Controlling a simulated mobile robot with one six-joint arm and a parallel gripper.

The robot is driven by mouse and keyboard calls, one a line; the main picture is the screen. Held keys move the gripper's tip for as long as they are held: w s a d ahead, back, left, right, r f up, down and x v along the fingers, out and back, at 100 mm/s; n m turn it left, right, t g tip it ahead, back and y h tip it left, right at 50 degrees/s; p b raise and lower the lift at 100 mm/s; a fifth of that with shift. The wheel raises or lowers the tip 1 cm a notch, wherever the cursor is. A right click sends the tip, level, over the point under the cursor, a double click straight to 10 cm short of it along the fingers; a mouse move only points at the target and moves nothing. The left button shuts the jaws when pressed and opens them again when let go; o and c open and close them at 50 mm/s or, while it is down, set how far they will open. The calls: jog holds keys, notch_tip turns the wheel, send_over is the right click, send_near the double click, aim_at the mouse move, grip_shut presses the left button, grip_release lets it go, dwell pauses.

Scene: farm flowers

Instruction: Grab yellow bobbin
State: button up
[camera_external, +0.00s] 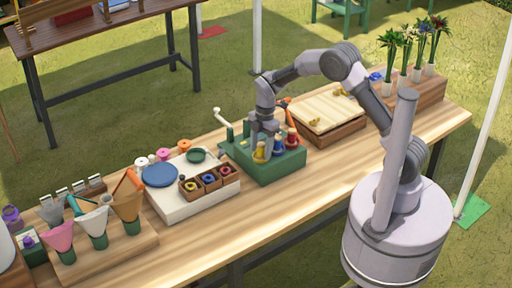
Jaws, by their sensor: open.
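A yellow bobbin (260,155) stands on the green box-like stand (277,174), at the left end of a short row. A blue bobbin (278,147) and a red bobbin (292,140) stand to its right. My gripper (262,141) points down over the stand, with its fingers open right at the yellow bobbin. The fingers partly hide the bobbin's top, and I cannot tell whether they touch it. A second small yellow ring-shaped piece (190,187) lies in a wooden compartment box on the white board.
The white board (170,207) carries a blue disc (160,174) and the compartment box (209,181). A crank handle (224,124) and orange-handled tool stand close to my gripper. A wooden crate (328,118) is to the right. The table's front strip is clear.

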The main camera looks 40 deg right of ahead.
grip_shut()
jog(key=shift+r, duration=0.1)
